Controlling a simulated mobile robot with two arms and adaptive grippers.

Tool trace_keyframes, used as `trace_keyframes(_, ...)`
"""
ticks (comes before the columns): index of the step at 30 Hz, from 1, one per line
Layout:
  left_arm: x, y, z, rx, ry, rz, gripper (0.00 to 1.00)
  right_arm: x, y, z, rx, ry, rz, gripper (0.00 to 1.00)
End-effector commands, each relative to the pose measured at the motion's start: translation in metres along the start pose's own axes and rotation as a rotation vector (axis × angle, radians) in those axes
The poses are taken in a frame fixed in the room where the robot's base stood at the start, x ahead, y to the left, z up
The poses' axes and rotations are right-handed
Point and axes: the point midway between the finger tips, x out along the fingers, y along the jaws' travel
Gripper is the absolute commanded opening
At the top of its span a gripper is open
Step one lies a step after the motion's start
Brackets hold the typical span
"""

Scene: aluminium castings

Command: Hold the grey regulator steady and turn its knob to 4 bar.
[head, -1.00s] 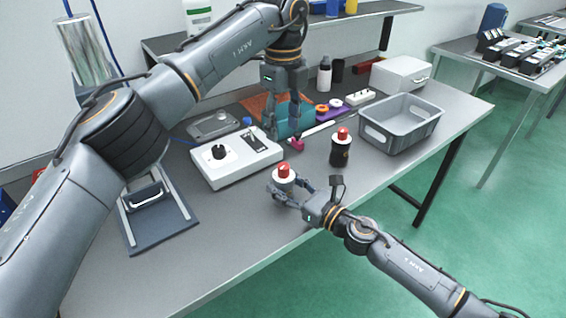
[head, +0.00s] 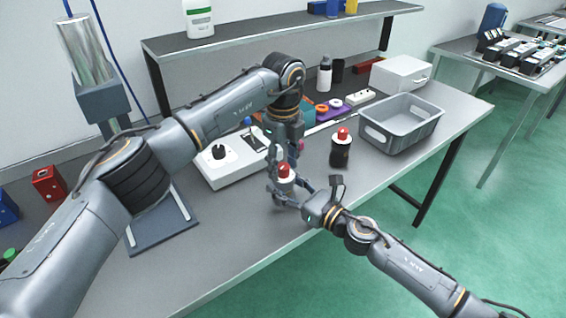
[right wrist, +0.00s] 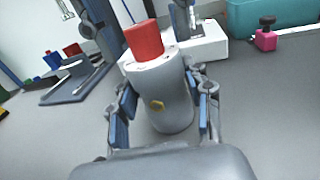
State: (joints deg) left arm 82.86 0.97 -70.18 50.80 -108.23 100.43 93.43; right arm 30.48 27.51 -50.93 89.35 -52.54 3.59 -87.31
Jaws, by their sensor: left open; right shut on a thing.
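The grey regulator (right wrist: 163,98) stands on the table with a white dial face and a red knob (right wrist: 143,40) on top; the knob also shows in the head view (head: 284,168). My right gripper (head: 288,194) is shut around the regulator's body, one finger on each side. My left gripper (head: 282,165) points down, open, just behind and beside the red knob, with a gap to it in the right wrist view. The dial's marks are too small to read. A black regulator (head: 341,154) with a red knob stands to the right.
A white box with a black dial (head: 218,176) lies behind and left. A grey open crate (head: 400,130) stands at the right. A pink block (right wrist: 265,40) is behind. The dark stand base (head: 160,232) is at the left. The table's front strip is clear.

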Motion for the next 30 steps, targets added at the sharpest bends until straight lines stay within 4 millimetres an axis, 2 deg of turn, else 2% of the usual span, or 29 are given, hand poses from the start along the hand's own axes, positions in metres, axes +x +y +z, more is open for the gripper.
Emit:
trace_keyframes(1,-0.0001,0.0001,0.0002,0.000,0.000,0.000,0.43,0.0000,0.0000,-0.0003,0.000,0.000,0.000,0.07)
trace_keyframes(6,-0.0003,0.0001,0.0002,0.000,0.000,0.000,0.08,0.0000,0.0000,-0.0002,0.000,0.000,0.000,0.07)
trace_keyframes(8,-0.0003,0.0001,0.0002,0.000,0.000,0.000,0.00,0.0000,0.0000,-0.0002,0.000,0.000,0.000,0.07)
trace_keyframes(20,-0.0006,0.0001,0.0004,0.062,-0.001,0.001,0.00,0.0000,0.0000,-0.0002,0.000,0.000,0.000,0.07)
trace_keyframes(30,-0.0008,-0.0003,0.0006,0.317,-0.002,0.001,0.00,0.0000,-0.0001,-0.0002,0.000,0.000,0.000,0.07)
